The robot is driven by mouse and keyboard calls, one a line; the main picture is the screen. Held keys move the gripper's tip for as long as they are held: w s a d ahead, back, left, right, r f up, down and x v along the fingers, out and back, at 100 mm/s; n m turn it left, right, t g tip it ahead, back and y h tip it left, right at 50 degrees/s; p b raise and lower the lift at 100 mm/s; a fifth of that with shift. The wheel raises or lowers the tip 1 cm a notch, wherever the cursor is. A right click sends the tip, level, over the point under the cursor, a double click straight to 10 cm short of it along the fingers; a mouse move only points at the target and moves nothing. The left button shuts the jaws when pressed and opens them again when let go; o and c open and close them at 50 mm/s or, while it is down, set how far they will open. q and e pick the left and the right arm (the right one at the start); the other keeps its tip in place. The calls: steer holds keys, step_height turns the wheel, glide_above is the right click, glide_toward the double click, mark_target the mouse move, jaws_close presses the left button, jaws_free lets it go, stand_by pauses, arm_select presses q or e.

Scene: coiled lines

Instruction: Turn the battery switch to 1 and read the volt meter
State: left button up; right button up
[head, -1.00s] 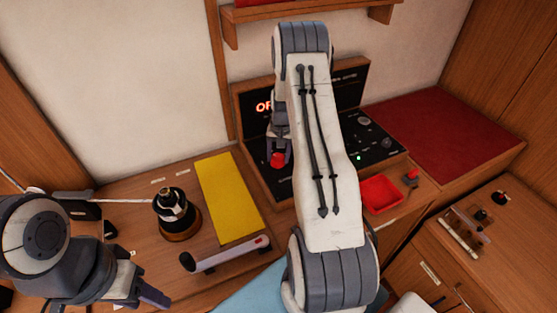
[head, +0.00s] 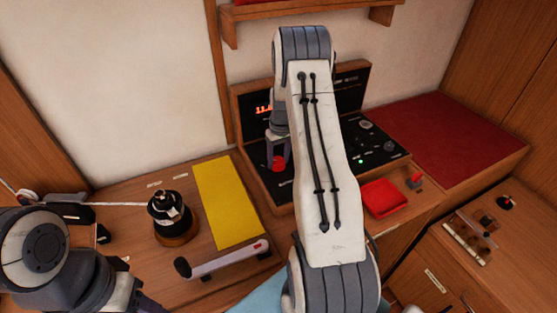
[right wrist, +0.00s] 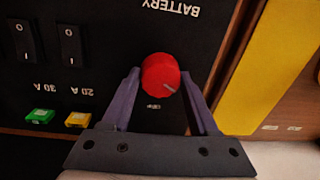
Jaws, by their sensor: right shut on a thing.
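The battery switch (head: 277,163) is a round red knob on the black panel. In the right wrist view the knob (right wrist: 160,74) sits below an upside-down BATTERY label, and its white mark points to the lower right. My right gripper (right wrist: 160,82) is shut on the knob, one finger on each side. The volt meter (head: 263,108) is a red lit display at the panel's back left. It shows digits that seem to start with 11; my right arm hides the rest. My left gripper (head: 142,300) is low at the left, its fingertips cut off or unclear.
A red square item (head: 384,198) and a red cushion (head: 440,135) are to the right. Black rocker switches (right wrist: 70,42) stand near the knob.

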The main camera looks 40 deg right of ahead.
mark_target(280, 159)
steer(key=shift+r, duration=0.1)
stand_by(0.3)
steer(key=o, duration=1.4)
steer(key=shift+c, duration=0.2)
steer(key=r, duration=0.3)
steer(key=r+b, duration=0.1)
steer(key=r, duration=0.2)
steer(key=r+b, duration=0.1)
steer(key=r, duration=0.2)
steer(key=shift+d, duration=0.3)
steer(key=shift+r+b, duration=0.3)
steer(key=shift+r, duration=0.4)
steer(key=shift+a, duration=0.1)
